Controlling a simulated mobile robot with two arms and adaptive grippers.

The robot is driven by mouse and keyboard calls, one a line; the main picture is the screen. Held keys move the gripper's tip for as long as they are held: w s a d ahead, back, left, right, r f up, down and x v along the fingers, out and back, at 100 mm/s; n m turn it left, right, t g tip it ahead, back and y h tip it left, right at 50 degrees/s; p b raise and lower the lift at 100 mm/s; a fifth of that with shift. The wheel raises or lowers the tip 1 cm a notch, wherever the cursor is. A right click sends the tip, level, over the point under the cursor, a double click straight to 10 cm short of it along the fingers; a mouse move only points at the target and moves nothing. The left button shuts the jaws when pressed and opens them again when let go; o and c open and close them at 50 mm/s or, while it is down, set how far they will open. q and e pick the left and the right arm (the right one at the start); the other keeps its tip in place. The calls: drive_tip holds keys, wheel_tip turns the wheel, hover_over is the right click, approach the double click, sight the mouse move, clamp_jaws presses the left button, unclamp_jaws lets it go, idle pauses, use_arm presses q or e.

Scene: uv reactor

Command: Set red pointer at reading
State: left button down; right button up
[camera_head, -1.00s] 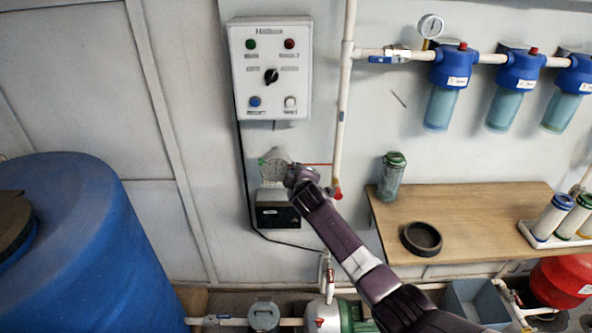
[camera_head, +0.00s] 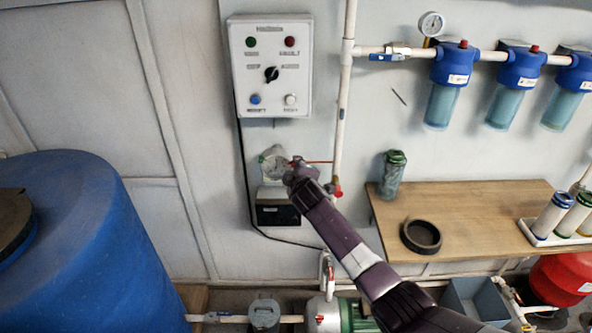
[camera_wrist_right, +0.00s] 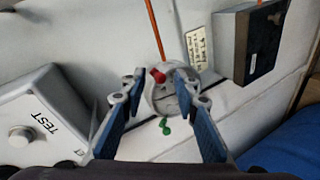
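A small round gauge (camera_head: 272,164) is on the wall below the control box, partly behind my right gripper (camera_head: 291,172). In the right wrist view the pale gauge (camera_wrist_right: 174,98) lies between and beyond the finger ends. A red piece (camera_wrist_right: 157,75), apparently the red pointer, is at its upper left edge, and small green marks (camera_wrist_right: 165,126) show at its lower edge. My right gripper (camera_wrist_right: 160,84) is open, one blue-padded finger on each side of the gauge. Nothing is held between them. Whether a finger touches the gauge cannot be told. The dial reading is too small to make out. My left gripper is out of view.
The control box (camera_head: 271,90) hangs above the gauge. A dark box (camera_head: 277,214) is below it. An orange-red tube (camera_wrist_right: 167,30) runs from the gauge towards the white vertical pipe (camera_head: 342,110). A wooden shelf (camera_head: 480,208) and a blue tank (camera_head: 90,240) flank the area.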

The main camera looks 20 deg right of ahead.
drive_tip(key=v, duration=1.2)
drive_tip(key=shift+f, duration=0.1)
